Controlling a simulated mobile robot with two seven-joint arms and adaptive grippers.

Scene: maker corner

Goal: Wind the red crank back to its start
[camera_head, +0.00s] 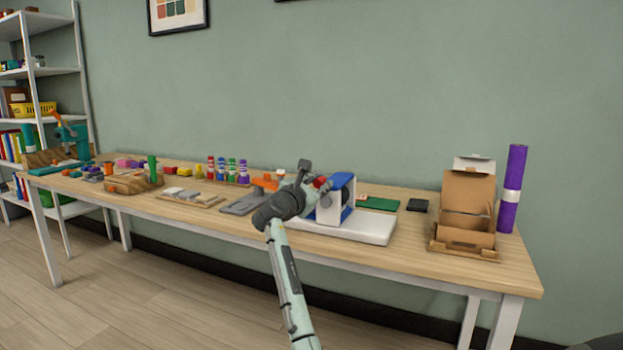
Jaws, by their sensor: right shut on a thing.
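The red crank (321,182) shows as a small red part at the front of a blue and white machine (340,183). The machine stands on a white base (365,229) on the table. My right gripper (318,188) reaches in from below and is at the crank, shut on it. The gripper and wrist hide most of the crank, so its angle cannot be told. My left gripper is not in view.
The long wooden table (420,255) holds several small coloured parts to the left. A green board (378,203) and a black box (417,205) lie right of the machine. An open cardboard box (467,201) and a purple roll (513,188) stand at the right end.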

